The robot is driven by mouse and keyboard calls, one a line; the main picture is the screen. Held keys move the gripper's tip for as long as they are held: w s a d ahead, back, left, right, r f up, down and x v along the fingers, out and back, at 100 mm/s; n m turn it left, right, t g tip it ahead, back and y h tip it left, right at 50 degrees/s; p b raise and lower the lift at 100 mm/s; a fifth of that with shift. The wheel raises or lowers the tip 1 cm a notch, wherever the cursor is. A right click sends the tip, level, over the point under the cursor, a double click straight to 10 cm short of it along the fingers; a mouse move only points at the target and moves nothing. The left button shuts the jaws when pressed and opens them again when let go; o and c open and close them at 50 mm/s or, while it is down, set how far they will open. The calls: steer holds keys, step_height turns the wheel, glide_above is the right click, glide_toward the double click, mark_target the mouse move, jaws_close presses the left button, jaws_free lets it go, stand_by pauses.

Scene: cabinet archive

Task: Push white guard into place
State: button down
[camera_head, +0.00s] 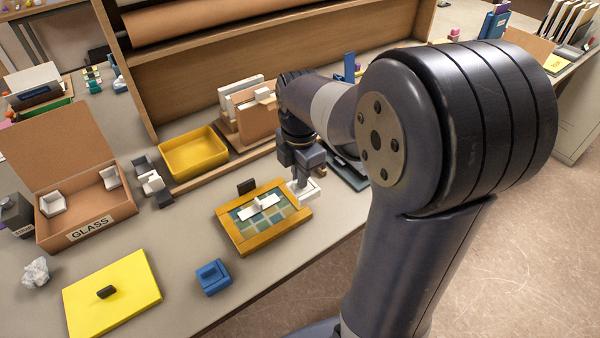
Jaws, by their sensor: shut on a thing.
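My gripper (301,180) points down at the right end of a yellow-brown wooden frame (245,245) and is shut on a white guard (308,193). The guard is a small white angular piece at the frame's right corner. Whether it touches the frame or hovers just over it is hard to tell. The frame lies flat on the table and holds a greenish panel of squares (246,213). Another white piece (262,204) lies across the panel. My gripper hides part of the guard's top.
A dark upright block (246,187) stands behind the frame. A blue block (212,277) and a yellow board (112,292) lie in front and left. A yellow tray (194,153), a cardboard GLASS box (90,227) and a dark flat tray (347,170) are nearby.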

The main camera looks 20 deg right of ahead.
steer(key=shift+f+b, duration=1.75)
steer(key=shift+f, duration=1.1)
steer(key=shift+f+b, duration=0.95)
steer(key=shift+f, duration=0.45)
steer(key=c, duration=1)
jaws_free()
steer(key=shift+r, duration=0.2)
steer(key=shift+r+p, duration=2.75)
steer(key=shift+r, duration=0.1)
step_height(320, 180, up, 11)
steer(key=shift+f, duration=0.1)
